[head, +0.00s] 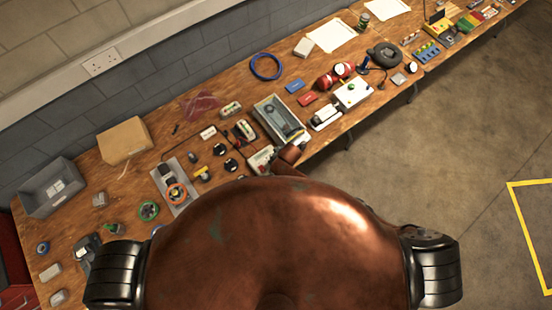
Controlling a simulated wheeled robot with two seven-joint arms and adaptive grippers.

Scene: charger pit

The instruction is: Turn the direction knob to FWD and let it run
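In the head view, I cannot pick out the direction knob or read any FWD mark at this size. Several small black round parts, one of them a dark knob-like piece (231,164), lie on the wooden bench (150,160). A pale device (262,158) sits just right of them, and part of it is hidden behind a copper-coloured piece that looks like part of my arm. A small pale unit with dark and red parts (243,130) is just behind. Neither of my grippers shows clearly; my large copper body covers the lower middle.
The bench holds a grey tray (280,119), a cardboard box (124,141), a grey bin (50,187), a blue cable ring (266,66) and a white board with a green knob (352,92). The concrete floor (440,150) at right is clear, with yellow lines (527,235).

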